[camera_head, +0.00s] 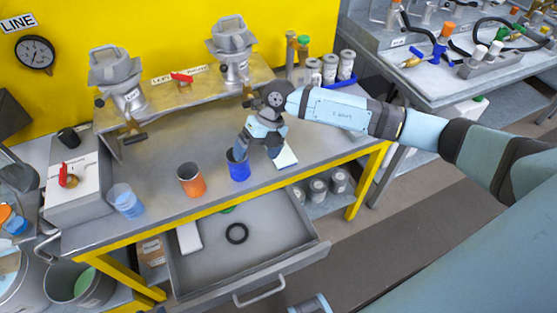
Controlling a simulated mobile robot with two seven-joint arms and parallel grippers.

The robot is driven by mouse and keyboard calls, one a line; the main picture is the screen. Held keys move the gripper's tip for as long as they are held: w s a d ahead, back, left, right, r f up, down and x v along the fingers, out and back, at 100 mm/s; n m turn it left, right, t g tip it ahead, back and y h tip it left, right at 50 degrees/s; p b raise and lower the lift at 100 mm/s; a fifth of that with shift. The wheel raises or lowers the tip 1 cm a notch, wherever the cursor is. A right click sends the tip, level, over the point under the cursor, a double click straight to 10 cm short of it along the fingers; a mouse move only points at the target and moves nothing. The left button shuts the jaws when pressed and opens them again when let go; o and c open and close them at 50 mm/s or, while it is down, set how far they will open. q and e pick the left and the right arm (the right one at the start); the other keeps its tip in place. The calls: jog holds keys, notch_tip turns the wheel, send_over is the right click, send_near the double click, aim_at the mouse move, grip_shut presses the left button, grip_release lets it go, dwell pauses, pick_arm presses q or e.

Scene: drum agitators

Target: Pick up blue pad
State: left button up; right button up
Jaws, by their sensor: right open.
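My right gripper (257,155) is open over the workbench, with its fingers pointing down. One finger is by the rim of a blue cup-like object (239,171), and the other is beside a pale flat pad (286,158). The pad lies on the bench just right of the gripper and is partly hidden by it. It looks whitish, and no plainly blue pad stands out. I cannot tell whether the fingers touch the cup or the pad.
An orange cup (191,180) and a pale blue cup (126,201) stand left on the bench. An open drawer (190,272) below holds a black ring (236,233) and a white block (189,237). Two metal agitator heads (115,70) (231,45) stand at the back.

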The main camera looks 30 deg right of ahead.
jog(key=w+d+r+m+t+h, duration=0.15)
jog(key=w+d+h, duration=0.35)
jog(key=d, duration=0.5)
send_over(283, 153)
jog(key=shift+n, duration=0.25)
notch_tip(283, 153, down, 8)
jog(key=shift+r, duration=0.15)
jog(key=f, duration=0.3)
jog(key=w+f, duration=0.1)
jog(key=f, duration=0.1)
jog(key=shift+a+f, duration=0.25)
jog(key=shift+f, duration=0.05)
jog(key=c, duration=1)
jog(key=shift+r, duration=0.1)
